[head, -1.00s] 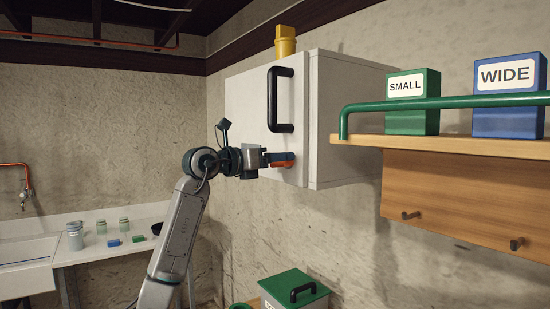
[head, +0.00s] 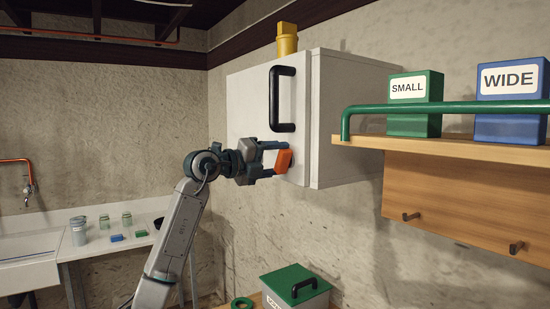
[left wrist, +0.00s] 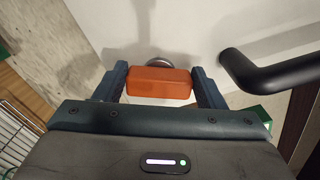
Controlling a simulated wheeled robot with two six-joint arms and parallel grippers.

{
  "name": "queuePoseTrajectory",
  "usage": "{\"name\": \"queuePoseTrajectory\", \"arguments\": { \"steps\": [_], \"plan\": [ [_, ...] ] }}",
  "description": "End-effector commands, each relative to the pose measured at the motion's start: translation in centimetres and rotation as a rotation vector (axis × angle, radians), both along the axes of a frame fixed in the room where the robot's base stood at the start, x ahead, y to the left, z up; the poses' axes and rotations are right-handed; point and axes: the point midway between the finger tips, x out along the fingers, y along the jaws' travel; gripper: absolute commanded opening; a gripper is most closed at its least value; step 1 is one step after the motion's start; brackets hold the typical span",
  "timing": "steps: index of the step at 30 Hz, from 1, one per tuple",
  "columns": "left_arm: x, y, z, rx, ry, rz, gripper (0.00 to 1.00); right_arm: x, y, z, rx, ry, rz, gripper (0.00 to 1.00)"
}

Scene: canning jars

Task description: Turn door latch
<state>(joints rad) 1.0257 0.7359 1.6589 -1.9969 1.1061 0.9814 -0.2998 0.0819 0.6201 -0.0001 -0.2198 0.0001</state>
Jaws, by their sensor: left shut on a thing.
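The orange door latch (head: 283,161) sits low on the front of the white wall cabinet (head: 245,105), below its black door handle (head: 282,98). In the head view the latch stands tilted, its near end raised. My left gripper (head: 277,159) is shut on the latch at the cabinet door. In the left wrist view the orange latch (left wrist: 158,83) lies between the two dark fingers, with the black handle (left wrist: 270,75) to the right. The cabinet door looks closed. My right gripper is not in view.
A yellow object (head: 287,40) stands on top of the cabinet. To the right is a wooden shelf (head: 450,148) with a green rail, a green SMALL box (head: 414,105) and a blue WIDE box (head: 510,100). A green-lidded box (head: 295,285) stands below. Jars stand on the left counter.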

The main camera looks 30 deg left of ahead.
Motion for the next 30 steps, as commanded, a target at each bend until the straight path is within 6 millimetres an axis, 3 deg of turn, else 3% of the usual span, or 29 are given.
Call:
{"name": "queuePoseTrajectory", "arguments": {
  "steps": [15,30],
  "plan": [
    [0.05,0.14,-0.38,-0.347,0.144,0.001,0.41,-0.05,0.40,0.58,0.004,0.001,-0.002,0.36],
    [0.04,0.16,-0.50,-0.434,0.179,0.001,0.41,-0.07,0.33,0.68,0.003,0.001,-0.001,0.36]
  ]
}}
